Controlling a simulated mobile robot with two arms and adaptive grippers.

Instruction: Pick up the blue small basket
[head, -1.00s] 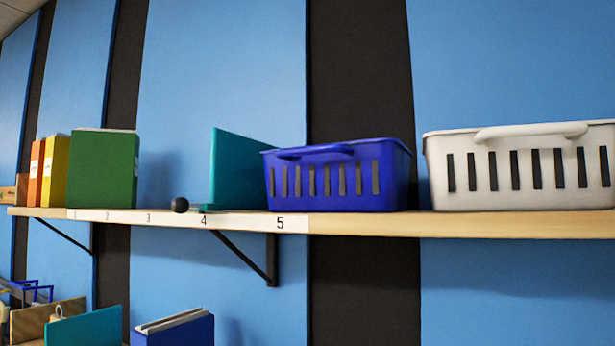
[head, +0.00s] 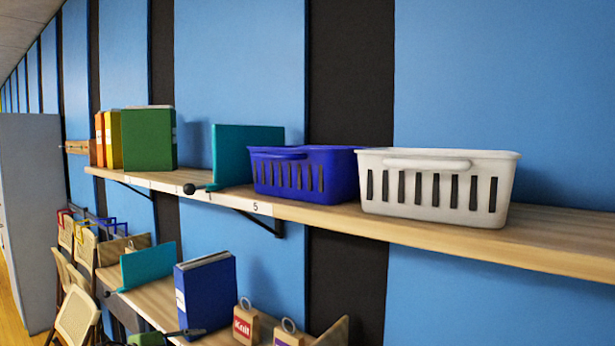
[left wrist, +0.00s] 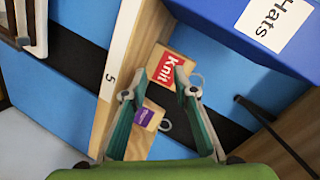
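The blue small basket (head: 292,178) stands upright on the upper shelf in the head view. It has dark slots in its side and a handle at the rim. It sits between a teal bookend (head: 240,152) and a white basket (head: 436,190). My left gripper (left wrist: 156,94) shows in the left wrist view, its two fingers apart with nothing clearly held between them. It faces the tagged blocks, one with a red "Knit" label (left wrist: 173,72) and one with a purple label (left wrist: 144,117). I do not see the basket clearly there. My right gripper is not in view.
The upper shelf (head: 560,240) is bare right of the white basket. Green (head: 148,138), yellow and orange binders stand at its left. A lower shelf (head: 150,300) holds a blue binder (head: 207,295), a teal bookend (head: 148,265) and tagged blocks. Chairs (head: 78,310) stand at left.

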